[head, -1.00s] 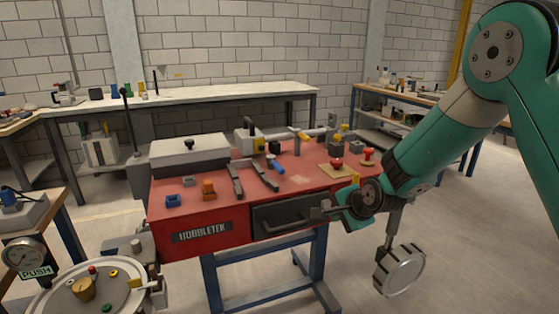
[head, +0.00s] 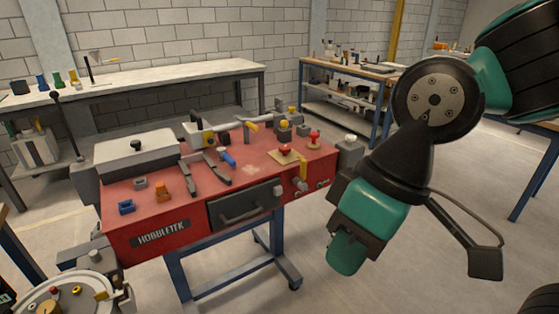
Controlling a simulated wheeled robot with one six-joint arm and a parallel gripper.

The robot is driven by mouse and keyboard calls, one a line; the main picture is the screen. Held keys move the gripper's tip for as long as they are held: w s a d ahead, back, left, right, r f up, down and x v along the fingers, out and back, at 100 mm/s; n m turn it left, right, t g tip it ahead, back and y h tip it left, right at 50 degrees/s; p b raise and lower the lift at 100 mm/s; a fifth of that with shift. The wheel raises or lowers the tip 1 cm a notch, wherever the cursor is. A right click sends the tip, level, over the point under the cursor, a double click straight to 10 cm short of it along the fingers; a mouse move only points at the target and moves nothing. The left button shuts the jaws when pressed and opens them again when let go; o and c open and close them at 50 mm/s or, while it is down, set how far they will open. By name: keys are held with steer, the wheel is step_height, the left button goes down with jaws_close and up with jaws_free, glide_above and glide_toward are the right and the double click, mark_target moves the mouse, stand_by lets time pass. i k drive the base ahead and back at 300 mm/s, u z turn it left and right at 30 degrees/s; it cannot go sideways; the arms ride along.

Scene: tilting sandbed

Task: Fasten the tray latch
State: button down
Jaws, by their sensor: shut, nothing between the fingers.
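The tray front is most likely the dark grey panel with a bar handle (head: 240,208) in the front of the red bench (head: 122,243). It looks flush with the bench front. A small light grey fitting (head: 277,190) sits at its upper right corner; I cannot tell whether it is the latch or how it is set. My gripper (head: 346,252) is at the lower end of my teal and black arm, right of the bench and nearer to me. It is shut and holds nothing. Its fingertips do not show clearly, and it appears apart from the panel.
A lever with a yellow tip (head: 303,174) and knobs stand at the bench's right front. Red mushroom knobs (head: 285,148), clamp bars and small blocks lie on top. A round grey table (head: 70,300) is at lower left. Floor right of the bench is open.

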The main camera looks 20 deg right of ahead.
mark_target(302, 186)
steer(key=k, duration=0.65)
steer(key=z, duration=0.55)
steer(key=i, duration=1.4)
steer(key=u, duration=0.5)
